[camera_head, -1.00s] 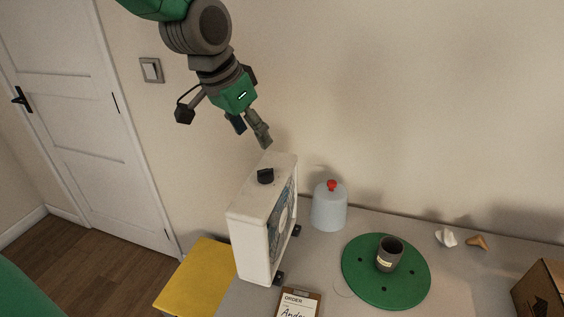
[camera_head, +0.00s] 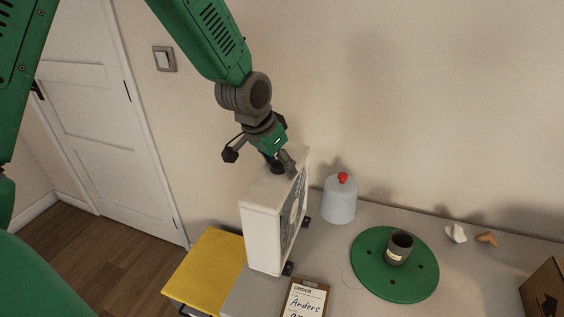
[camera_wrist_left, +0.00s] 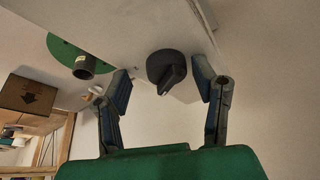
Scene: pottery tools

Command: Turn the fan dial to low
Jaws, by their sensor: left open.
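The white box fan (camera_head: 262,228) stands upright on the grey table, its grille facing right. Its black dial (camera_head: 277,167) is on the top face, partly hidden by my gripper in the head view. In the left wrist view the dial (camera_wrist_left: 167,68) shows as a round knob with a raised grip bar, between the fingertips. My left gripper (camera_head: 280,164) is open and over the fan's top, one finger on either side of the dial. In the left wrist view the fingers (camera_wrist_left: 163,82) look apart from the dial. The dial's setting marks cannot be read. My right gripper is not in view.
Right of the fan are a grey-blue jar with a red knob (camera_head: 340,198), a green disc (camera_head: 372,276) bearing a dark cup (camera_head: 399,247), and a cardboard box (camera_head: 547,292). An order clipboard (camera_head: 305,299) lies in front. A yellow surface (camera_head: 206,268) is left of the fan.

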